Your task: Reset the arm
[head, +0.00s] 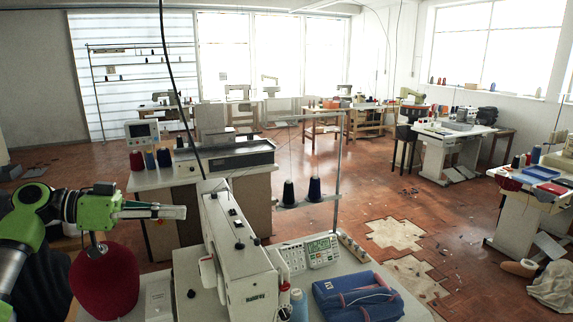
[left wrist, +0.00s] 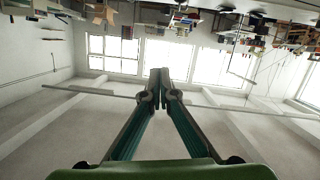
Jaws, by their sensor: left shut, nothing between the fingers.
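My left gripper (head: 178,212) reaches in from the left in the head view, on a green and black arm. It is level and points right, above the table and close to the left of the white sewing machine (head: 232,245). In the left wrist view the two fingers (left wrist: 160,75) meet at their tips with nothing between them. That view shows the room upside down, with windows behind the fingers. My right gripper is in neither view.
A large red thread cone (head: 105,285) stands below my left arm. A blue and red fabric bundle (head: 358,298) lies right of the machine on the white table (head: 255,310). A thread stand with two dark spools (head: 288,193) rises behind. Other sewing stations fill the room beyond.

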